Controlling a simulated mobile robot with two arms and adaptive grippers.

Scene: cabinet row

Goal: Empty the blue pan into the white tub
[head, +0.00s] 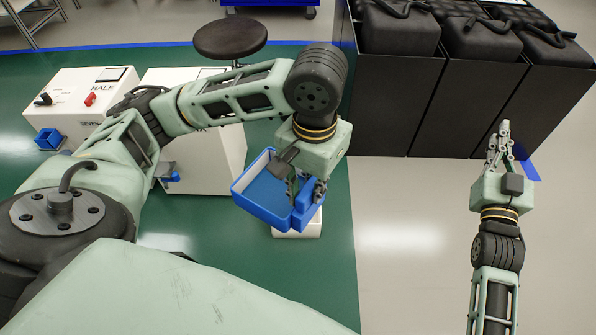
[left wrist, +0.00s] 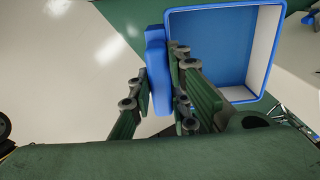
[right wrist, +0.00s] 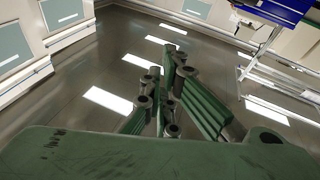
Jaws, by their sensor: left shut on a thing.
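The blue pan (head: 262,192) is held up by my left gripper (head: 305,186), which is shut on the pan's blue handle block (left wrist: 157,72). In the left wrist view the pan's tray (left wrist: 215,50) lies right of the fingers, and its visible floor looks bare. In the head view the pan looks somewhat tilted. The white tub (head: 297,231) shows below the pan, mostly hidden behind it; its inside is not visible. My right gripper (head: 501,146) is empty, far to the right, with its fingertips (left wrist: 185,75) not concerned with the pan.
A round stool (head: 230,37) stands behind. Dark cabinets (head: 395,105) fill the back right. The floor at lower right is clear.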

